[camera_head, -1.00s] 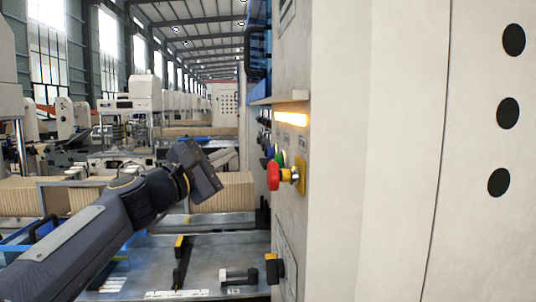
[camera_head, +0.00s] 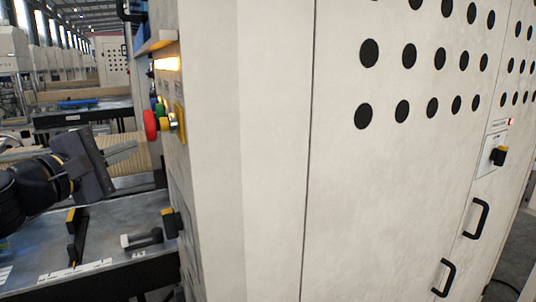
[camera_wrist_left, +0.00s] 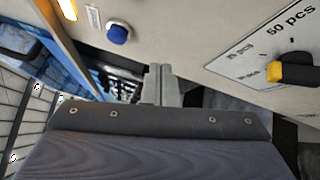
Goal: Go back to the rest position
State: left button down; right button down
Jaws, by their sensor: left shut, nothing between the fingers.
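My left gripper (camera_head: 122,152) comes in from the left in the head view, in front of the machine's narrow control side. Its fingers are shut with nothing between them and point right, toward the panel, below the red button (camera_head: 150,125). They also show shut in the left wrist view (camera_wrist_left: 161,84). A yellow and black knob (camera_wrist_left: 292,70) beside a "50 pcs" label and a blue button (camera_wrist_left: 119,33) lie beyond the fingers there, apart from them. My right gripper is in neither view.
The tall pale cabinet (camera_head: 250,150) with black round holes fills the middle and right. A metal table (camera_head: 110,240) stands below my left gripper. Stacked cardboard (camera_head: 128,158) lies behind it.

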pick_arm(q)
jog(key=s+d+f+m+g, duration=0.2)
jog(key=s+f+m+g, duration=0.2)
jog(key=s+f, duration=0.4)
jog(key=s+d+f+m+g+y, duration=0.1)
jog(key=s+d+f+m+g, duration=0.2)
jog(key=f, duration=1.2)
jog(key=s+d+f+m+g+y, duration=0.1)
jog(key=s+f+m+g, duration=0.3)
jog(key=s+f+m, duration=0.4)
jog(key=s+d+f, duration=0.1)
jog(key=s+f, duration=0.3)
jog(key=s, duration=0.1)
jog(key=shift+s+d+m+g, duration=0.25)
jog(key=shift+d+m+g, duration=0.05)
jog(key=shift+d, duration=0.05)
jog(key=shift+f, duration=0.1)
